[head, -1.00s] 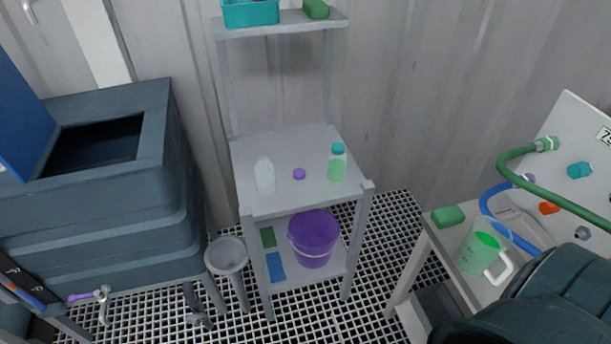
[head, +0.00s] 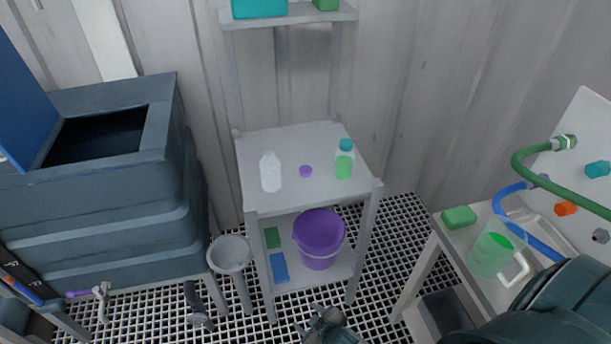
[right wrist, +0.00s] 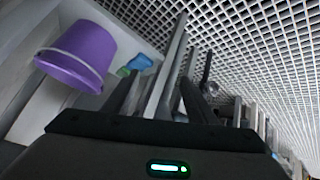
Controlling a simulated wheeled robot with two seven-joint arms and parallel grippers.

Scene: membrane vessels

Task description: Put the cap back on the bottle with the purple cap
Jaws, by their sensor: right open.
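The small purple cap (head: 306,171) lies on the top of the grey stand (head: 312,204), between two bottles. To its left a clear, whitish bottle (head: 271,174) stands upright with no coloured cap visible on it. My right gripper (head: 328,322) is at the bottom edge of the head view, low in front of the stand and well apart from the cap and bottle. In the right wrist view its two dark fingers (right wrist: 160,92) are spread with nothing between them. My left gripper is not in view.
A teal-capped bottle (head: 344,163) with green liquid stands right of the cap. A purple bucket (head: 319,240) sits on the lower shelf. A dark tank (head: 100,210) stands left, and a side table with a green jug (head: 492,250) stands right. The stand top's front is clear.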

